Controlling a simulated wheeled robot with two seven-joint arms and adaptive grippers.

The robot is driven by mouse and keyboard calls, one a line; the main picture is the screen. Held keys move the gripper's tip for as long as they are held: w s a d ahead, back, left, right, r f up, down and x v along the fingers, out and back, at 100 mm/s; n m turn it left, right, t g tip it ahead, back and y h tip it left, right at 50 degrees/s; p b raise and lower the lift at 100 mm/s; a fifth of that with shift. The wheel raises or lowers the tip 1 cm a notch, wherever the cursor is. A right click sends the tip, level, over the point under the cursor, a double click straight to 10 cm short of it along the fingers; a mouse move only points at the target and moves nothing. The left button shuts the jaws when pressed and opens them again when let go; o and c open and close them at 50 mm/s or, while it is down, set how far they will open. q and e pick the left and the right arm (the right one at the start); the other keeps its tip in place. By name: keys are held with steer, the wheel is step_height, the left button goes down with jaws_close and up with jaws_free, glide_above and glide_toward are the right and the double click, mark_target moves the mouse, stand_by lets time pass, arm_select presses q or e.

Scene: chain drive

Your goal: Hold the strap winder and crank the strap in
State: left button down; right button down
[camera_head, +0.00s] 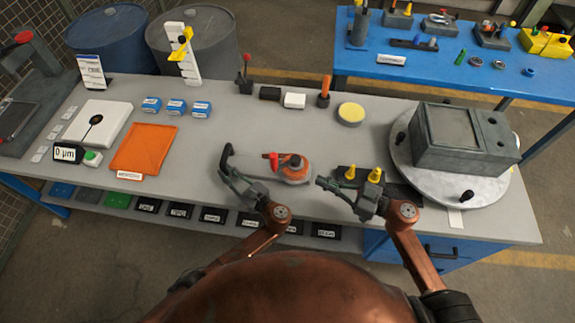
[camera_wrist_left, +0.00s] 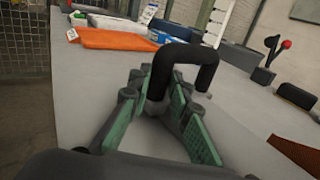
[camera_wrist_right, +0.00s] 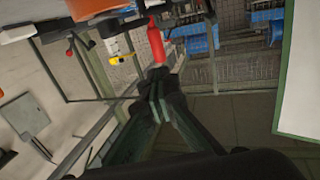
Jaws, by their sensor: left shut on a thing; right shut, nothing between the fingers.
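The strap winder (camera_head: 292,170), with an orange reel and a grey body, lies near the front middle of the bench. Its red crank knob (camera_head: 272,160) points up-left of the reel. A dark bent handle (camera_head: 228,153) is at its left end. My left gripper (camera_head: 232,179) is shut on this handle; the left wrist view shows the black handle (camera_wrist_left: 162,70) between the fingers (camera_wrist_left: 164,100). My right gripper (camera_head: 324,183) is shut and empty, just right of the winder and apart from the knob. Its closed fingertips show in the right wrist view (camera_wrist_right: 157,80). The strap is hard to make out.
Two yellow-topped pieces (camera_head: 350,173) stand close behind my right gripper. A grey box on a round turntable (camera_head: 485,188) stands at right. The bench between cloth and winder is clear.

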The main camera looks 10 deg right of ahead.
steer(key=x, duration=1.3)
steer(key=shift+w, duration=0.35)
steer(key=shift+w+a+f+m+t+h, duration=0.1)
steer(key=shift+w+a+m+t+h, duration=0.1)
steer(key=shift+m+t+h, duration=0.25)
steer(key=shift+w+a+f+m+t+h, duration=0.1)
steer(key=shift+a+m+t+h, duration=0.2)
steer(key=shift+t, duration=0.25)
steer(key=shift+w+a+r+m+t+h, duration=0.1)
steer(key=shift+w+a+m+t+h, duration=0.25)
steer(key=shift+w, duration=0.25)
steer(key=shift+w+a+r+m+t+h, duration=0.1)
steer(key=shift+w+a+m+t+h, duration=0.2)
steer(key=shift+w+a+h, duration=0.25)
steer(key=shift+w, duration=0.1)
